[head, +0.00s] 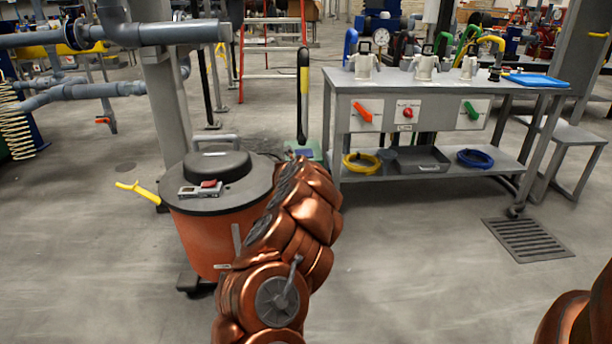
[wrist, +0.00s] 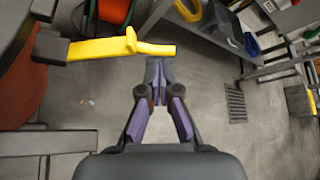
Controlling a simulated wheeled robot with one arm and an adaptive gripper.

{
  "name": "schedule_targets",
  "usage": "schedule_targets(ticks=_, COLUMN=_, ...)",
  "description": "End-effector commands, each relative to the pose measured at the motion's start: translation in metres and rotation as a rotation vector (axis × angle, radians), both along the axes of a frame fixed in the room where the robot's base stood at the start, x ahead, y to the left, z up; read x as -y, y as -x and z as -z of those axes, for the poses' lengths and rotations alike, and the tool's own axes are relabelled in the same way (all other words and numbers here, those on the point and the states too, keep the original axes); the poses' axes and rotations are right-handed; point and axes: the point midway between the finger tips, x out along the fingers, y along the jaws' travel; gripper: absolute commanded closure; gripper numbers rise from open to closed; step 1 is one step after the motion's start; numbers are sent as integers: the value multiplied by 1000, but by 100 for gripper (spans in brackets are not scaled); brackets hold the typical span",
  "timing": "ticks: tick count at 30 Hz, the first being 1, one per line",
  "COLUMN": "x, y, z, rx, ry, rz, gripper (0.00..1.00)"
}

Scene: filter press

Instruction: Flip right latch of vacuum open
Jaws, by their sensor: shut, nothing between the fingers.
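The vacuum (head: 205,240) is an orange drum with a dark round lid (head: 222,168), standing left of my arm in the head view. Its left latch (head: 137,192) is yellow and sticks outward. In the wrist view the drum (wrist: 22,92) is at the left edge, and the yellow right latch (wrist: 100,49) sticks out from a dark bracket. The right latch is hidden by my arm in the head view. My gripper (wrist: 159,72) is shut and empty, its tips just below the latch's outer end in the picture; I cannot tell whether they touch.
A grey workbench (head: 435,88) with valves and coiled hoses on its lower shelf stands at the right. A grey column (head: 165,100) and pipes stand behind the vacuum. A floor grate (head: 527,239) lies at the right. The floor between is clear.

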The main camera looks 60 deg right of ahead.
Motion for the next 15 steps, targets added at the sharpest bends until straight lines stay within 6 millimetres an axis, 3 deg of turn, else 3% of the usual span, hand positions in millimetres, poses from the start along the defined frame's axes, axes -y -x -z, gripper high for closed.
schedule_targets(ticks=15, x=-34, y=10, z=-19, rx=1, ry=-4, rz=-1, gripper=100)
